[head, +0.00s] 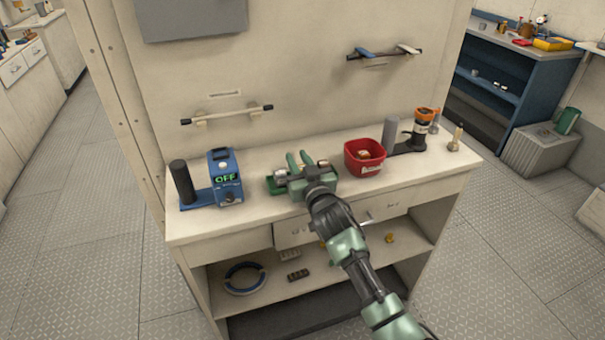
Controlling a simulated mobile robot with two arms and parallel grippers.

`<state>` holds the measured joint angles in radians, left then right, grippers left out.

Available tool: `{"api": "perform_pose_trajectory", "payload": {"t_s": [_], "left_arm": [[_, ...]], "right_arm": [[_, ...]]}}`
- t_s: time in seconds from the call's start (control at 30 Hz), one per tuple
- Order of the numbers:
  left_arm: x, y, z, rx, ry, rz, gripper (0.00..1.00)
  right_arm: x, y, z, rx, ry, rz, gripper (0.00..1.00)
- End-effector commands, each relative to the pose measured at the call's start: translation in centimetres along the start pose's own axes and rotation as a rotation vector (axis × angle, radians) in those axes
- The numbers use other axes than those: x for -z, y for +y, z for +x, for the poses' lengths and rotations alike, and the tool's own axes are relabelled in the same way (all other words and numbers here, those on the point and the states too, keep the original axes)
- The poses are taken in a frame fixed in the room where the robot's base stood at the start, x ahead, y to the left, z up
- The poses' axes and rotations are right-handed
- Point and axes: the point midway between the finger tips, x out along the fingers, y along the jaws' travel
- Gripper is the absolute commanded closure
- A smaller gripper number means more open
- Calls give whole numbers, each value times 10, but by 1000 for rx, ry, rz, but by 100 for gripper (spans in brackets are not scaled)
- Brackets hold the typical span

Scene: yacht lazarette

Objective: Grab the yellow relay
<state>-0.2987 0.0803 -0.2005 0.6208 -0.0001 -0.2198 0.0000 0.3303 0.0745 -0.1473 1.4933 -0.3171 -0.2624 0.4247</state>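My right gripper (299,157) reaches in from the lower right and is over the middle of the bench top. Its two green fingers stand a little apart, and I see nothing between them. It hides part of a green tray-like item (274,187) with silver parts. A small yellow piece (390,238) lies on the shelf under the bench, at the right. Another yellow bit (322,244) shows near the open drawer, partly hidden by my arm. Both are too small to tell whether either is the yellow relay. My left gripper is not in view.
A blue device reading OFF (225,178) stands at the bench's left. A red bin (365,158) with contents and an orange-and-black tool (421,128) stand at the right. A drawer (296,233) is partly open. A ring-shaped item (245,279) lies on the shelf.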

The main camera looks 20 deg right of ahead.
Motion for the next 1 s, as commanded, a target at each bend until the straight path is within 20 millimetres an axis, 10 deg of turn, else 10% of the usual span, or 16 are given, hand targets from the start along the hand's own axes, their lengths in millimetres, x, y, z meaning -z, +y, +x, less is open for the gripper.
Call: {"api": "perform_pose_trajectory", "payload": {"t_s": [0.57, 1.0], "left_arm": [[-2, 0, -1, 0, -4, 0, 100], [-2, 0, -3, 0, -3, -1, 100]], "right_arm": [[15, 1, 0, -1, 3, 0, 100], [126, 0, 0, 1, 8, -1, 100]]}}
